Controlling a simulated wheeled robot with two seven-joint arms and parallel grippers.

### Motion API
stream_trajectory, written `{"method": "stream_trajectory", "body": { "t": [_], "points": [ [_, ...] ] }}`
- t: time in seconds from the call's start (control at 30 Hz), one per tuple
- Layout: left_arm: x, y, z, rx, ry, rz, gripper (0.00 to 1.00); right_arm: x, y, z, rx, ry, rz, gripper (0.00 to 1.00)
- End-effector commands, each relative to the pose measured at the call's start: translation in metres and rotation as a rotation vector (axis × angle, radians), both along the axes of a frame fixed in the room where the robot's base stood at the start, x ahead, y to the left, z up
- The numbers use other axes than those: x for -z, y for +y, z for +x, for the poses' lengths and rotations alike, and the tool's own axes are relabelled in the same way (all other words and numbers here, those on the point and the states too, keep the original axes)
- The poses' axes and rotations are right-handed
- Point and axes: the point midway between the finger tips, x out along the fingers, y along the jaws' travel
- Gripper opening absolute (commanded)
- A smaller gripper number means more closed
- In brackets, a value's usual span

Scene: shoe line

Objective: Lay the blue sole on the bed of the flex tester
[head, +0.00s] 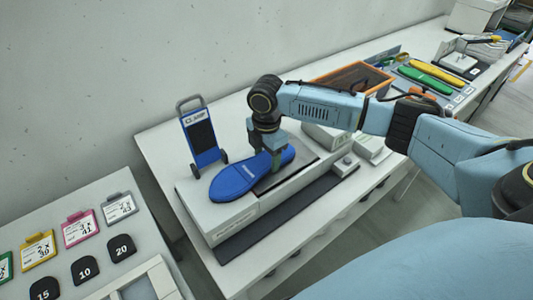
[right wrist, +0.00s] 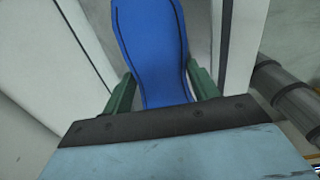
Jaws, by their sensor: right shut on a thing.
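The blue sole (head: 238,181) is at the flex tester, a long light grey machine (head: 228,220) with a darker metal plate (head: 300,168) on top. The sole lies lengthwise over the tester's left part. My right gripper (head: 274,163) is above the tester and shut on the sole near its far end. In the right wrist view the blue sole (right wrist: 155,45) sits between the two green fingers (right wrist: 160,92). I cannot tell whether the sole touches the bed along its whole length. My left gripper is not in view.
A blue and black trolley-shaped stand (head: 202,140) is just behind the sole. A dark mat (head: 280,220) lies in front of the tester. Green (head: 425,79) and yellow (head: 440,70) soles lie farther right. A table with coloured tags (head: 78,228) is at lower left.

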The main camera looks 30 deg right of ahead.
Motion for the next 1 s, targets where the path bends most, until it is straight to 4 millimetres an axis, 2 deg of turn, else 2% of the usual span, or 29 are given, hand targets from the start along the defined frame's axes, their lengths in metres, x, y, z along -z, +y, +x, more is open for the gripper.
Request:
{"method": "stream_trajectory", "body": {
  "t": [0.03,0.2,0.57,0.77,1.0],
  "points": [
    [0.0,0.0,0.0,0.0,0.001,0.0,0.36,-0.001,0.0,0.0,0.0,-0.001,0.001,0.62],
    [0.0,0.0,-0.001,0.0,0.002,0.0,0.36,-0.001,0.0,0.0,0.0,-0.001,0.0,0.84],
    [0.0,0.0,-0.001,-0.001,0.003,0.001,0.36,-0.005,0.0,0.0,0.0,-0.001,0.0,0.85],
    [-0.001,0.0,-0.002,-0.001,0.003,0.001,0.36,-0.038,0.0,0.001,0.0,-0.004,0.0,0.85],
    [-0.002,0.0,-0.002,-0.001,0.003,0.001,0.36,-0.093,0.0,0.001,-0.001,-0.004,0.0,0.85]
  ]
}}
